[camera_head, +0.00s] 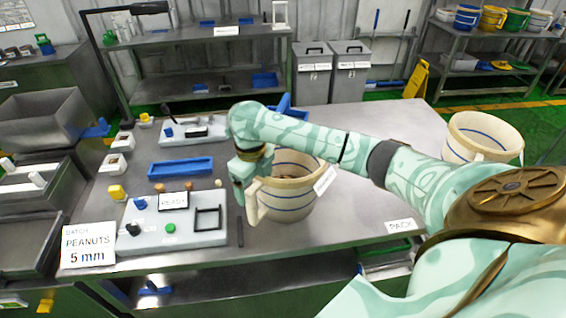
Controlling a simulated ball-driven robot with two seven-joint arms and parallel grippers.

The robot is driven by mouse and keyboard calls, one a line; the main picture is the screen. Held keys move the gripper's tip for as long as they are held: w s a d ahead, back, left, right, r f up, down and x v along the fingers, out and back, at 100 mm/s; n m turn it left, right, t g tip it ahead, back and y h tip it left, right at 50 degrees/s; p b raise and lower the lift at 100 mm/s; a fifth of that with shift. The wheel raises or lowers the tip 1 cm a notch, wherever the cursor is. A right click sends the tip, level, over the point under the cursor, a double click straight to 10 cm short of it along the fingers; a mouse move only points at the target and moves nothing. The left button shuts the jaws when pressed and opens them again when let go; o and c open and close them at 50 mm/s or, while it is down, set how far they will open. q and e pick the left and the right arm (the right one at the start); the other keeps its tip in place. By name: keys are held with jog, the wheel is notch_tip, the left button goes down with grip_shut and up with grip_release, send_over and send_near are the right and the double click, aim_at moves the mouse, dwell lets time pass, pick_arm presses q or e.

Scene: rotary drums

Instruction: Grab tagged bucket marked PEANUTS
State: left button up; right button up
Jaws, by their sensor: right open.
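A cream bucket (291,205) with blue stripes stands on the steel table. A white tag (325,180) hangs at its right rim, and its writing is too small to read. Its handle (253,203) sticks out at the left. My right gripper (240,184) points down at the bucket's left side, close to the handle. It is open, and I cannot tell whether it touches the handle. My right forearm passes over the bucket's back and hides part of the rim. My left gripper is not in view. A white card (88,246) reads BATCH PEANUTS 5 mm.
Another cream bucket (484,140) stands at the right, beyond my arm. A control panel (172,220) with a READY display and a blue tray (180,168) lie left of the gripper. A PACK label (401,226) marks the front right edge, with bare table around it.

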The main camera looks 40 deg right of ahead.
notch_tip(320, 180, down, 3)
jog(key=shift+w+b, duration=0.1)
jog(key=shift+b, duration=0.2)
jog(key=shift+r, duration=0.1)
jog(key=c, duration=1.5)
jog(key=shift+c, duration=0.5)
jog(key=shift+r, duration=0.15)
